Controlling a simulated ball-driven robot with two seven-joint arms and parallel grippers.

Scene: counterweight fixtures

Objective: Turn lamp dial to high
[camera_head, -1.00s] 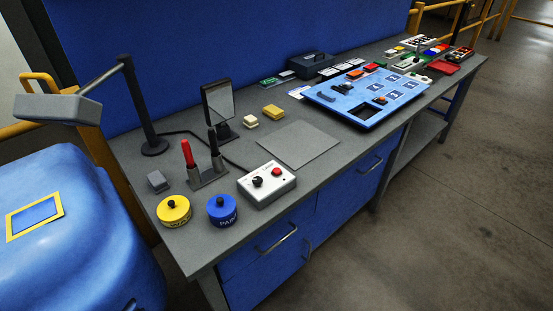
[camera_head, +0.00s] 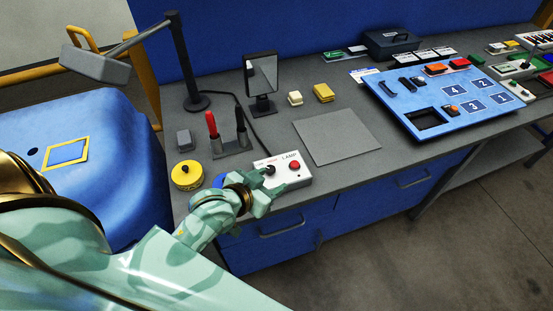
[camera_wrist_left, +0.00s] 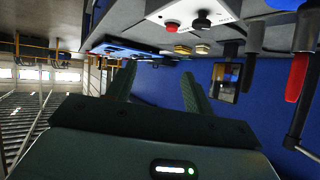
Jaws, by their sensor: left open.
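The white lamp box (camera_head: 290,179), labelled LAMP, sits near the front edge of the grey bench. Its black dial (camera_head: 269,170) is at the left of its top, and a red button (camera_head: 295,166) is to the right. My left gripper (camera_head: 273,188) is at the front of the box, close to the dial, and hides part of the box. In the left wrist view the open, empty fingers (camera_wrist_left: 156,85) are apart from the dial (camera_wrist_left: 203,20). The dial's setting is too small to read. The desk lamp (camera_head: 94,66) stands at the back left. My right gripper is not in view.
A yellow tin (camera_head: 187,176) and a partly hidden blue tin (camera_head: 219,180) stand left of the box. Behind them is a holder (camera_head: 232,148) with red and black-handled tools. A flat grey plate (camera_head: 336,134) and a blue tray (camera_head: 465,121) lie to the right.

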